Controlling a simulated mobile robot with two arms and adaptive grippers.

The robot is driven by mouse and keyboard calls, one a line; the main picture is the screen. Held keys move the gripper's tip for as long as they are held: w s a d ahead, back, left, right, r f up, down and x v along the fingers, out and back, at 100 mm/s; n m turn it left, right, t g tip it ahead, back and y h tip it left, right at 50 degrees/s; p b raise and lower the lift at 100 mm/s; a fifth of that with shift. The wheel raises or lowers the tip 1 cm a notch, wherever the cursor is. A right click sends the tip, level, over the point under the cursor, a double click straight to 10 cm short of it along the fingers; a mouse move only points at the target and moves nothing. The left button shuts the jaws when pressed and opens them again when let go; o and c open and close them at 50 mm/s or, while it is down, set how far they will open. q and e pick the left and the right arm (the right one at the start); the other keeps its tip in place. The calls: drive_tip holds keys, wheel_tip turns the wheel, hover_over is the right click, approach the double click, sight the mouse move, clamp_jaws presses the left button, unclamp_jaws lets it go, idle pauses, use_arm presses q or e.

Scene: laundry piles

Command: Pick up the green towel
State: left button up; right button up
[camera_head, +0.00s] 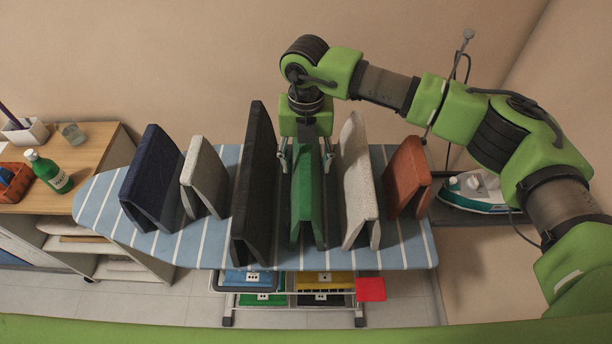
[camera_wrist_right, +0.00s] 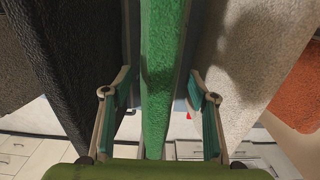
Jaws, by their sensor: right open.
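The green towel (camera_head: 306,195) stands folded like a tent on the ironing board, between a black towel and a light grey one. In the right wrist view the green towel (camera_wrist_right: 163,75) runs down the middle between my fingers. My right gripper (camera_head: 305,155) points down over the towel's top, one finger on each side. In the wrist view the right gripper (camera_wrist_right: 162,95) is open, with a gap between each finger and the towel. My left gripper is not in view.
Close neighbours are the black towel (camera_head: 256,190) and the light grey towel (camera_head: 357,175). Navy (camera_head: 150,180), pale grey (camera_head: 203,175) and rust (camera_head: 407,175) towels also stand on the striped ironing board (camera_head: 100,205). An iron (camera_head: 472,190) is at right; a green bottle (camera_head: 50,173) is at left.

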clamp_jaws()
drive_tip(key=shift+r, duration=0.15)
